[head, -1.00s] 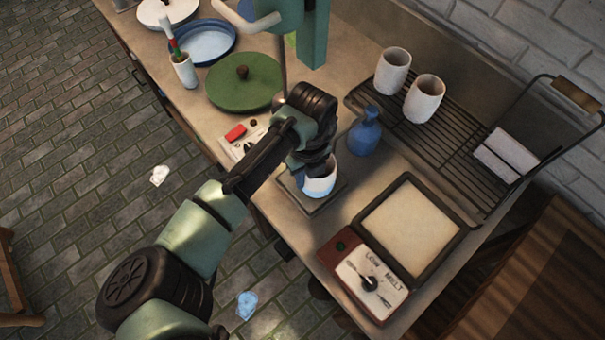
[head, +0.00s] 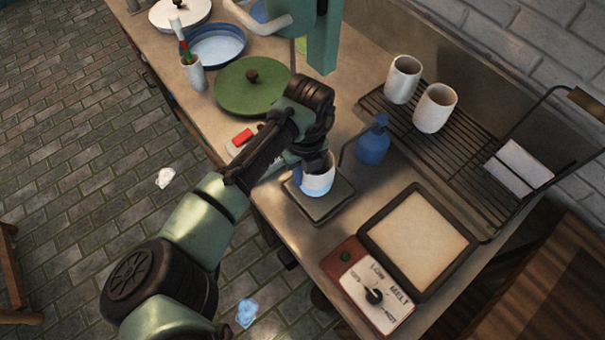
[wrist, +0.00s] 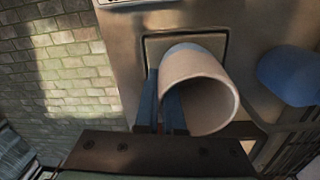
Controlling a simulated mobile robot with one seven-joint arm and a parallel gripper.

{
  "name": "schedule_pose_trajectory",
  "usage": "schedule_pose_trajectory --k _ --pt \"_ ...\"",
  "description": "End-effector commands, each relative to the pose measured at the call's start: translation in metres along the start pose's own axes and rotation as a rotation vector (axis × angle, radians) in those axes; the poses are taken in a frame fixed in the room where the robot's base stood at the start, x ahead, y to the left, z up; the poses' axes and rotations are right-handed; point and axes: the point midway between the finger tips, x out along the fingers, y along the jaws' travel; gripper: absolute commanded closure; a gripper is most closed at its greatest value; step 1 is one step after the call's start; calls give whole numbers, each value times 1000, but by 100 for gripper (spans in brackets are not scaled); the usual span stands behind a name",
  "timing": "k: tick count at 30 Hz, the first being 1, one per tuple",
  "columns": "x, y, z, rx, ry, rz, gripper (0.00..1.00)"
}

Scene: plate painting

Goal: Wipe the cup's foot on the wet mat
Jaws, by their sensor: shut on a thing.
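The cup (head: 319,177) is white with a blue band toward its foot in the head view. My gripper (wrist: 163,103) is shut on the cup's side at the left, and the cup's open rim faces the wrist camera (wrist: 200,90). The wet mat (head: 326,211) is a dark-edged square pad near the counter's front edge. It shows behind the cup in the wrist view (wrist: 156,46). The cup is over the mat, and its foot is at or just above it; I cannot tell whether they touch.
A blue bottle (head: 373,143) stands right of the mat. Two white cups (head: 404,80) (head: 435,108) stand on a wire rack (head: 455,150). A framed melt plate (head: 418,240) with a dial lies at the lower right. A green lid (head: 250,88) lies behind my arm.

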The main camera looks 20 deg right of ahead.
Motion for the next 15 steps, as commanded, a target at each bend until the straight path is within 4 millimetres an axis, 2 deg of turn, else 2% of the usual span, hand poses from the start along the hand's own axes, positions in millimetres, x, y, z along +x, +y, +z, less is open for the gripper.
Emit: schedule_pose_trajectory --k 15 --pt "-2 -4 -22 1 1 1 100"
